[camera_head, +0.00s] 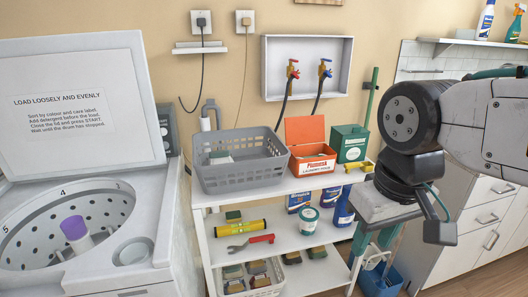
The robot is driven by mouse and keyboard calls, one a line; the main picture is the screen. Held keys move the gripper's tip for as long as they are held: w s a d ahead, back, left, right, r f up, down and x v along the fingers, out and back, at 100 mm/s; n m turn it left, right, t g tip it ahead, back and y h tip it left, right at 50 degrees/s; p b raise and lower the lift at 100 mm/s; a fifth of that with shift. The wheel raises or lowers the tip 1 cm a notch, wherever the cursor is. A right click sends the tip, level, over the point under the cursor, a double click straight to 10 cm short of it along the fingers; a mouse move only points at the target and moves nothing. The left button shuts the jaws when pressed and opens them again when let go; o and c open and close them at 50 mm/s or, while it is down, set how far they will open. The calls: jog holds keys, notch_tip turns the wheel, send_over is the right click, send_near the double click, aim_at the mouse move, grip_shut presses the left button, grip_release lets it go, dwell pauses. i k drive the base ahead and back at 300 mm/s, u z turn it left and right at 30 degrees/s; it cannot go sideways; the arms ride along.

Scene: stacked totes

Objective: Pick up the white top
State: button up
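I cannot make out a white top, or any garment, in the head view. The open top-loading washer (165,225) at left shows its drum, with a purple-capped post (74,230) in it; the drum's bottom is partly hidden. My gripper (374,250) hangs at the right, pointing down beside the cart's right end. Its two teal fingers appear apart, with nothing seen between them.
The white cart (292,187) carries a red open box (311,155), a green box (349,144) and, below, bottles, a red wrench (251,242) and a small basket (252,278). A blue bucket (382,280) stands beneath my gripper. White cabinets (488,215) stand at right.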

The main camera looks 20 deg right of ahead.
aim_at(221, 156)
jog(key=z, duration=0.3)
jog(key=i, duration=1.1)
jog(key=u, duration=1.15)
jog(key=k, duration=1.05)
jog(key=z, duration=0.55)
jog(key=i, duration=1.3)
jog(key=u, duration=0.35)
